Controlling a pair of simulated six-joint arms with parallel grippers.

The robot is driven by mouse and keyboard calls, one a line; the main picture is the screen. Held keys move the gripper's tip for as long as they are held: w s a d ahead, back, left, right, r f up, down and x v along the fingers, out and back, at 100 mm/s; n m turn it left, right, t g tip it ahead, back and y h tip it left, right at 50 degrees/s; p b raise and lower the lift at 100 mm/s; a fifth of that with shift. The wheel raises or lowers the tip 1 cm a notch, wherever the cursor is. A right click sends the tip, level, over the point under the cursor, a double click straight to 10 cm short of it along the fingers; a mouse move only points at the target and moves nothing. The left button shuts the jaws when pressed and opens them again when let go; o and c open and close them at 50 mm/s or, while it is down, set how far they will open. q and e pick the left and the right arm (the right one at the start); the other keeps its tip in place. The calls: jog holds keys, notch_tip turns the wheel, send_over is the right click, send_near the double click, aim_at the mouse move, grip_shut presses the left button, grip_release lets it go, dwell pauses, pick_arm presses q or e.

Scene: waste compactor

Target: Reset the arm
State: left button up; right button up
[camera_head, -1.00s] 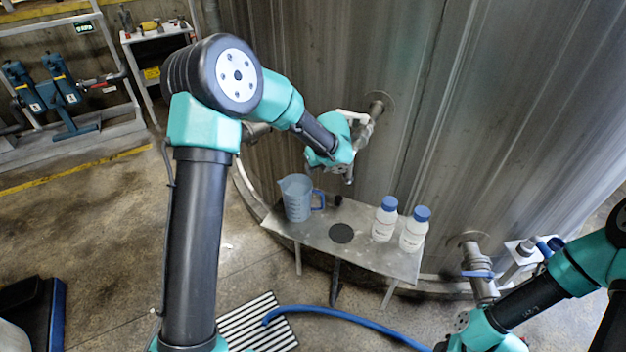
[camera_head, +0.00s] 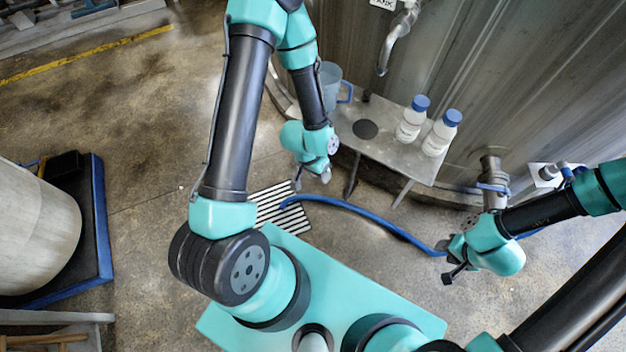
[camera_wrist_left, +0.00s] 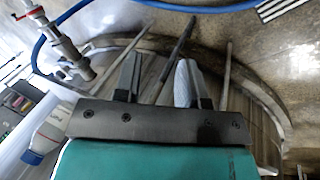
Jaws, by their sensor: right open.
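My left arm reaches forward and bends down. Its gripper (camera_head: 310,180) hangs over the floor in front of the metal table, near the striped grate. In the left wrist view the two fingers (camera_wrist_left: 157,75) stand apart with nothing between them; a table leg shows behind the gap. My right gripper (camera_head: 452,264) is at the right, low over the floor by the end of the blue hose (camera_head: 350,207). Its jaws are open, and I see no object held in them.
The metal table (camera_head: 398,166) holds a blue measuring jug (camera_head: 329,84), a black disc (camera_head: 365,129) and two white bottles (camera_head: 409,124) with blue caps. The tank wall (camera_head: 500,80), a tap (camera_head: 398,38) and a valve pipe (camera_head: 492,175) stand behind.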

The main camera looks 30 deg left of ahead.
pick_arm(q)
jog(key=s+n, duration=0.3)
jog(key=shift+s+a+f, duration=0.1)
jog(key=shift+a+f, duration=0.3)
dwell(0.8)
